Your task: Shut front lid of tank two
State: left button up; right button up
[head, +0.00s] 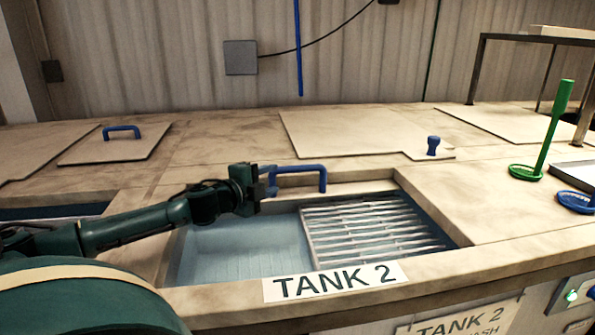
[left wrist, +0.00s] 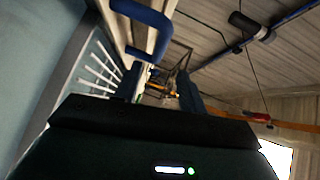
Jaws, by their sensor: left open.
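Tank two's opening shows in the middle of the head view, with bluish liquid (head: 240,248) inside and the label TANK 2 (head: 335,281) on its front rim. A blue bar handle (head: 308,170) stands at the opening's back edge, by a narrow pale strip (head: 350,188); most of the front lid cannot be made out. My left gripper (head: 266,183) is open at the handle's left end, very close to it; contact cannot be told. The handle also shows at the top of the left wrist view (left wrist: 145,14). My right gripper is not in view.
A slatted metal rack (head: 370,230) sits in the tank's right part. A flat lid with a blue knob (head: 433,146) lies behind. Another lid with a blue handle (head: 121,132) is at left. A green upright tool (head: 553,130) and a blue ring-shaped one (head: 575,202) are at right.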

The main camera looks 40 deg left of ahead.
aim_at(293, 170)
pick_arm(q)
jog(key=w, duration=0.3)
jog(key=w+a, duration=0.1)
jog(key=shift+w+f, duration=0.2)
jog(key=shift+w, duration=0.2)
jog(key=shift+w+p, duration=0.4)
jog(key=shift+w, duration=0.6)
jog(key=shift+w+a+f+p, duration=0.1)
jog(key=shift+w+f+p, duration=0.15)
jog(key=shift+w, duration=0.5)
jog(key=shift+w+f+p, duration=0.15)
jog(key=shift+w+p, duration=0.25)
jog(key=shift+w, duration=0.4)
jog(key=shift+w+a+f+p, duration=0.1)
jog(key=shift+w+f+p, duration=0.15)
jog(key=shift+w, duration=0.5)
jog(key=shift+c, duration=0.4)
grip_shut()
